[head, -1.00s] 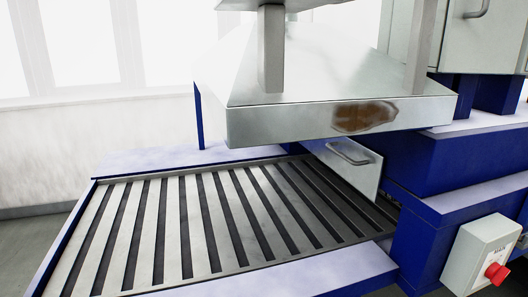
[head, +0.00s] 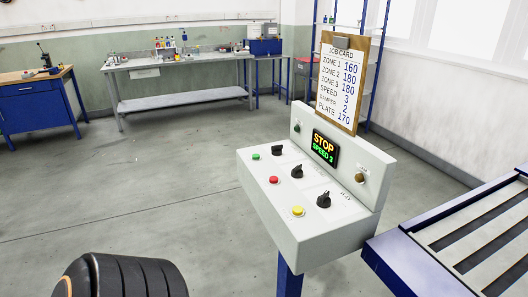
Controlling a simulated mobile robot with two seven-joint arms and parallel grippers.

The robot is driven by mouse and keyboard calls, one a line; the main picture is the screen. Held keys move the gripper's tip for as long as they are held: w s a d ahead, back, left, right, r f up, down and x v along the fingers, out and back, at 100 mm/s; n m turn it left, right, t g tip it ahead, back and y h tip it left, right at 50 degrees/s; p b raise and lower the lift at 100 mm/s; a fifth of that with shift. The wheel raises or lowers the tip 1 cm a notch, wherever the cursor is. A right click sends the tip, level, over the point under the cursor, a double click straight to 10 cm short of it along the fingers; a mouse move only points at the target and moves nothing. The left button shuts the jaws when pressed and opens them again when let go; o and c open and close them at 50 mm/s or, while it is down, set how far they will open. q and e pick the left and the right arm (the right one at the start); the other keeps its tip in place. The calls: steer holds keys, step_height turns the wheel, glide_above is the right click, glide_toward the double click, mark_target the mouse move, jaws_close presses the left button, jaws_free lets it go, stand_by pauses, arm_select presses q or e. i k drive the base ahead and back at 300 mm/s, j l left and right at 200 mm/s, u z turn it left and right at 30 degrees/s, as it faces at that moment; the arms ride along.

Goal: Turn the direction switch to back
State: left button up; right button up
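A grey control desk (head: 338,221) stands on a blue post right of centre in the head view. Its sloped top carries three black rotary knobs: a far one (head: 277,150), a middle one (head: 296,171) and a near one (head: 323,199). Their labels are too small to read, so I cannot tell which is the direction switch or where it points. Neither gripper is in view; only a dark rounded part of my own arm shows at the bottom left.
Green (head: 255,156), red (head: 273,180) and yellow (head: 297,210) buttons lie left of the knobs. A job card (head: 342,80) stands behind the desk. The slatted conveyor (head: 420,262) is at the right. Workbenches (head: 180,64) line the back; the floor left of the desk is clear.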

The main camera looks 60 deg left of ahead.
mark_target(323, 201)
steer(key=u, duration=1.5)
steer(key=j, duration=0.25)
steer(key=z, duration=0.05)
